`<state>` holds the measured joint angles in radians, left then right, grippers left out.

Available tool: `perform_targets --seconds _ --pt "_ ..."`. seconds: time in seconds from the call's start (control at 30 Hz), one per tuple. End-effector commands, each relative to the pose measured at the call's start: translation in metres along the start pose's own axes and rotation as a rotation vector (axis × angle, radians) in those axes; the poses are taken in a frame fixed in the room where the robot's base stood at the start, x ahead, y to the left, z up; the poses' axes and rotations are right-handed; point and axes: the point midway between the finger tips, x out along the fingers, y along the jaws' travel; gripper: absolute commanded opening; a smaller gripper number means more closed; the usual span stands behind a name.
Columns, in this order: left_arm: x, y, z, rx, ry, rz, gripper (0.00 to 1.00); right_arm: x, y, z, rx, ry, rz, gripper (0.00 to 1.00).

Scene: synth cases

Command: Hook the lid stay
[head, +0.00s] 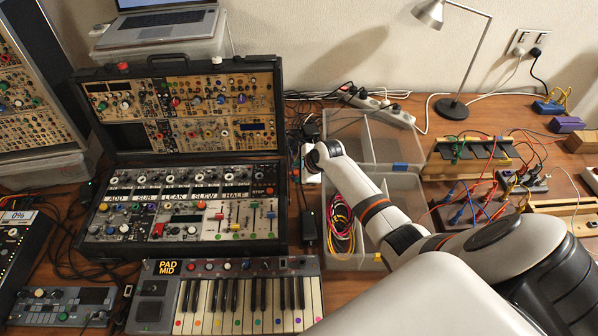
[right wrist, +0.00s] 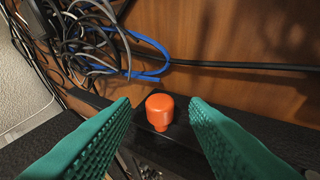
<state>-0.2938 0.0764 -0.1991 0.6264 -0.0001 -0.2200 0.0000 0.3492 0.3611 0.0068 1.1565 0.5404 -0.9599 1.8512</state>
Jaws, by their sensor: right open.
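The black case (head: 283,215) stands on the table with its lid (head: 279,110) raised at the back, both filled with synth modules. My right gripper (head: 301,160) is at the case's right side near the hinge line; its fingers are hard to make out in the head view. In the right wrist view its green ribbed fingers (right wrist: 160,106) are open, one on each side of an orange-red knob (right wrist: 160,108) on a black bar (right wrist: 185,128). Gaps show between knob and fingers. I cannot tell in the head view where this knob is. My left gripper is not in view.
Clear plastic bins (head: 405,190) with cables stand right of the case, under my right arm. A small keyboard (head: 250,293) lies in front of the case. Loose grey and blue cables (right wrist: 100,40) lie beyond the knob. A lamp (head: 452,108) stands at the back.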

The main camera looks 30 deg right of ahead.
Motion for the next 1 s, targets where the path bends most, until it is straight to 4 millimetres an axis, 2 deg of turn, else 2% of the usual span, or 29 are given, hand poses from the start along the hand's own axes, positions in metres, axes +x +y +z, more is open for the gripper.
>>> perform_targets --seconds 0.27,0.5,0.77,1.0 --pt "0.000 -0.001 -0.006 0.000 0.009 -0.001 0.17 0.001 0.000 0.000 0.000 0.000 0.000 0.39" --pt "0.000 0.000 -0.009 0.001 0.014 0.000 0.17 0.001 0.000 0.000 0.000 0.000 0.000 0.00" --pt "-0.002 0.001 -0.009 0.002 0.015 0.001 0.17 0.000 0.000 0.000 -0.001 0.000 0.003 0.00" --pt "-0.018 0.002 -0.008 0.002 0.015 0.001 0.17 -0.009 0.001 -0.004 -0.025 0.003 0.067 0.00"
